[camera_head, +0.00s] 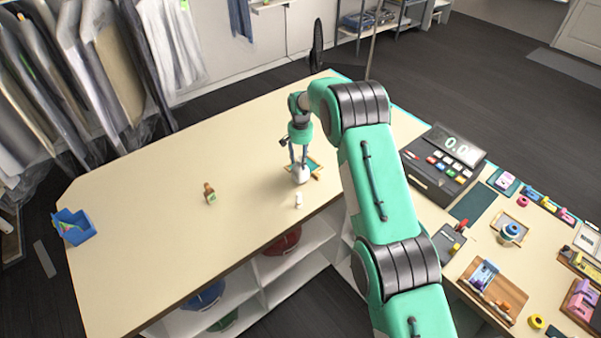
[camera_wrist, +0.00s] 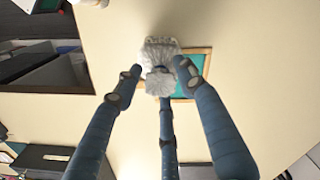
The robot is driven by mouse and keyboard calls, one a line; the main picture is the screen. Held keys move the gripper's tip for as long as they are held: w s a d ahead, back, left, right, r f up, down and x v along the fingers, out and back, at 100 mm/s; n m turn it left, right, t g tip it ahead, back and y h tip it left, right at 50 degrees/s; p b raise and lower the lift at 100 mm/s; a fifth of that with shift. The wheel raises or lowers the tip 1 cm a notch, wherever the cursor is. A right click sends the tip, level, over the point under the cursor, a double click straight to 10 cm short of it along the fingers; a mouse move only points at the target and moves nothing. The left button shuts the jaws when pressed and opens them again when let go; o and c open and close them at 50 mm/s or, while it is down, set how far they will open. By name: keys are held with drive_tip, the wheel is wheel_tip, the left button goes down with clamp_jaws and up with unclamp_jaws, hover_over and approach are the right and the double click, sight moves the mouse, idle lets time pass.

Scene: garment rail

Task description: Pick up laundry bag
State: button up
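The laundry bag is a small, white, crumpled bundle (camera_head: 301,175) on the beige counter, beside a small wood-framed teal tray (camera_head: 317,167). In the wrist view the white bag (camera_wrist: 160,52) overlaps the left part of the tray (camera_wrist: 207,62). My gripper (camera_head: 299,160) points down right at the bag. In the wrist view the blue-grey fingers of my gripper (camera_wrist: 158,72) surround the bag, one at each side and one at its lower edge. Whether they press on it is not clear. The bag's underside is hidden.
A small white item (camera_head: 298,200) and a brown bottle (camera_head: 209,194) stand nearby on the counter. A blue bin (camera_head: 73,227) is at the left end. A cash register (camera_head: 443,162) and several small goods are at right. Garments (camera_head: 95,60) hang behind. The counter's left half is mostly free.

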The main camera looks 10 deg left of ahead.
drive_tip(key=shift+f, duration=0.85)
drive_tip(key=shift+c, duration=0.5)
clamp_jaws()
